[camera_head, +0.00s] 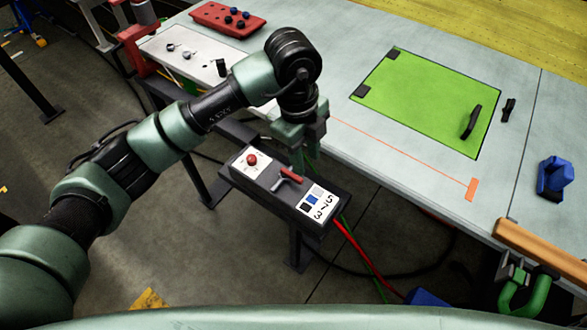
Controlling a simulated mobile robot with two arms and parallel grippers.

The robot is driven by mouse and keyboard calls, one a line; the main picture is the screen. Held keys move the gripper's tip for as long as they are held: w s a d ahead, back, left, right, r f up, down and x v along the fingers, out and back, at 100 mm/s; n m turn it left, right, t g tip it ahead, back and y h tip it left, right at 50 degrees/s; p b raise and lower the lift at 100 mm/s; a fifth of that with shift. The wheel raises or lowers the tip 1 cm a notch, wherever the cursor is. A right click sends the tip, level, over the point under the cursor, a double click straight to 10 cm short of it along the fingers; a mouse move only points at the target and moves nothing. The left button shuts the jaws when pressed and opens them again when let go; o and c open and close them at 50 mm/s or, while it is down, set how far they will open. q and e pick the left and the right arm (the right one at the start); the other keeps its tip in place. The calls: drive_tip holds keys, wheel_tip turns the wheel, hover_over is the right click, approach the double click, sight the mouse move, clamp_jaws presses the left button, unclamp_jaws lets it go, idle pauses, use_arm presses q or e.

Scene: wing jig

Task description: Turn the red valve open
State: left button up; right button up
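A valve with a red lever (292,174) and a grey metal body sits on top of a dark control box (262,186) in the middle of the camera_head view. My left gripper (309,152) points down just above and behind the valve. It looks apart from the lever, with no visible hold on it. Its fingers are small and partly hidden under the wrist, so their opening is unclear. My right gripper is not in view.
The box also carries a red button (252,160) and a label plate (317,203). A grey table (420,190) with a green panel (430,100) lies behind. A green clamp (535,295) is at lower right. Red and green cables hang beside the box.

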sight(294, 175)
use_arm(q)
drive_tip(key=shift+w+a+r+n+y, duration=0.15)
drive_tip(key=shift+w+a+y, duration=0.15)
drive_tip(key=shift+a, duration=0.2)
drive_tip(key=shift+w+a+n+y, duration=0.2)
drive_tip(key=shift+a+y, duration=0.1)
drive_tip(key=shift+a, duration=0.2)
drive_tip(key=shift+w+a+f, duration=0.1)
drive_tip(key=shift+a+f, duration=0.1)
drive_tip(key=shift+a, duration=0.1)
wheel_tip(294, 175, down, 6)
drive_tip(key=p, duration=0.3)
drive_tip(key=shift+d+f, duration=0.1)
drive_tip(key=shift+f, duration=0.5)
drive_tip(key=shift+c, duration=0.3)
clamp_jaws()
